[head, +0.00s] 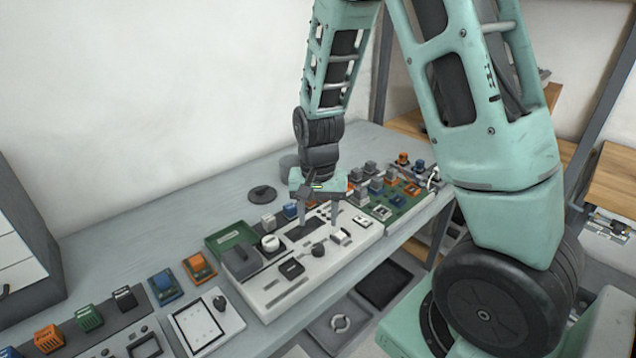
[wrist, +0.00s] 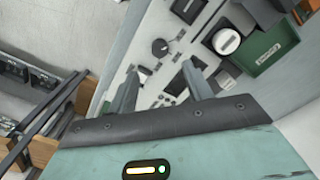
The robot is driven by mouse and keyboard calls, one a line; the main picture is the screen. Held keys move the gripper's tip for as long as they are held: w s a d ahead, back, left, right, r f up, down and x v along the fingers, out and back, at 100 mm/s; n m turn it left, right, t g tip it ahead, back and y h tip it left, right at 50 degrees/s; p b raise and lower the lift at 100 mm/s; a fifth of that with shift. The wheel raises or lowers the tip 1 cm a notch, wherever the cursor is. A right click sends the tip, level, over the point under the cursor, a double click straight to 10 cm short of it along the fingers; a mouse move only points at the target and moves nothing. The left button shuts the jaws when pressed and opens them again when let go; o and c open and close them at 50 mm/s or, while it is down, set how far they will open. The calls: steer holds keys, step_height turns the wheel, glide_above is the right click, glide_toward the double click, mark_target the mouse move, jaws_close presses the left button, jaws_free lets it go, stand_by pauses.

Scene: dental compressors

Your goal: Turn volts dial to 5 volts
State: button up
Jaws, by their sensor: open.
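A pale instrument panel (head: 352,250) lies on the bench, with several knobs, dark switches and slots. A black round knob (head: 318,249) is near its middle and also shows in the wrist view (wrist: 160,47). A white round dial (head: 270,243) is to its left; it also shows in the wrist view (wrist: 226,42). I cannot read any labels, so I cannot tell which is the volts dial or its setting. My gripper (head: 322,224) is over the panel, fingers apart and pointing down, with nothing between them. In the wrist view my gripper (wrist: 160,84) is open.
A green board (head: 405,200) with small blocks is right of the panel. A blue-and-orange pair of small blocks (head: 183,275) and a white framed plate (head: 203,322) are to its left. A dark disc (head: 262,193) lies behind. The bench's back left is clear.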

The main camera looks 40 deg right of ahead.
step_height(320, 180, up, 9)
steer(key=shift+f, duration=0.15)
stand_by(0.5)
